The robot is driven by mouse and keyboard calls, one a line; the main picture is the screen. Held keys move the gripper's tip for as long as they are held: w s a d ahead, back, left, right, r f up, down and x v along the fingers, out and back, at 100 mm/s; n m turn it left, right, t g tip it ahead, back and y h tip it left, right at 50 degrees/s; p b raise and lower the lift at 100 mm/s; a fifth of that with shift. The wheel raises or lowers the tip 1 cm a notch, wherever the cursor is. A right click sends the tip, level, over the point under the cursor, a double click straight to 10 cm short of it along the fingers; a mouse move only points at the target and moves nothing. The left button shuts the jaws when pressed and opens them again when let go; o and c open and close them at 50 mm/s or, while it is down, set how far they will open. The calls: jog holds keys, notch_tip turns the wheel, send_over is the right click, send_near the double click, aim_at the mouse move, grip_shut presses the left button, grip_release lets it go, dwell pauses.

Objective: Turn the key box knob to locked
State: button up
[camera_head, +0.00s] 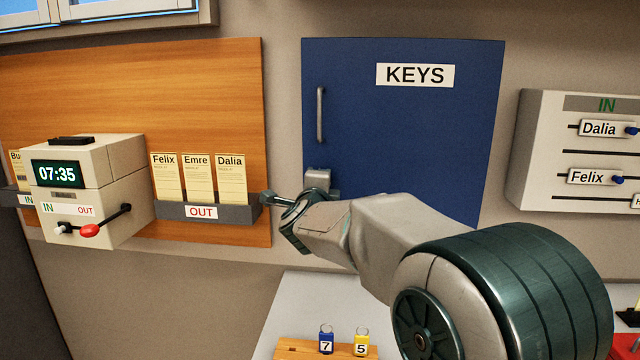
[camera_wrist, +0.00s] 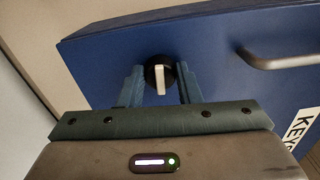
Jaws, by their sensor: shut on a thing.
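The key box is a blue door labelled KEYS (camera_head: 430,130) on the wall in the head view, with a grey bar handle (camera_head: 320,115) near its left edge. Its knob (camera_wrist: 160,75) shows in the wrist view as a black disc with a white bar. The bar runs up and down in that picture, roughly across the line of the handle (camera_wrist: 280,60). My gripper (camera_wrist: 159,84) is shut on the knob, with one finger on each side. In the head view my gripper (camera_head: 300,207) is at the door's lower left and hides the knob.
A time clock (camera_head: 85,175) and a card rack marked OUT (camera_head: 205,213) are on the wooden board to the left. An IN board (camera_head: 580,145) with sliders is to the right. Key tags (camera_head: 326,340) stand on a wooden block below. The wall under my gripper is clear.

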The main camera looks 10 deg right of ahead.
jog(key=shift+n, duration=0.6)
jog(key=o, duration=1)
jog(key=b+v, duration=0.1)
jog(key=v, duration=1.3)
